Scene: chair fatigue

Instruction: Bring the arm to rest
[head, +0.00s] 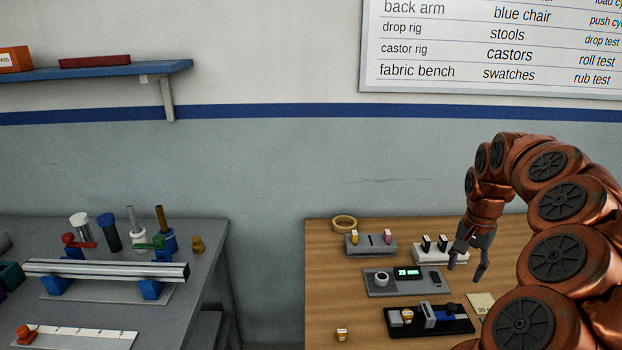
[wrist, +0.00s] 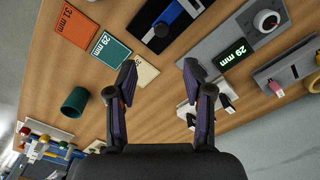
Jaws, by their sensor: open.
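My copper-coloured arm (head: 560,205) arches over the right side of the wooden table in the head view. My gripper (head: 467,273) hangs from it, pointing down above the table. Its two fingers are apart with nothing between them. The fingertips appear apart from the things on the table.
The wooden table (head: 325,300) holds a grey display unit (head: 377,289), a black tray (head: 462,326), a white holder (head: 428,254) and a tape roll (head: 344,224). A green cup (wrist: 75,101) stands near labelled cards (wrist: 110,50). A grey bench (head: 205,270) is left, across a gap.

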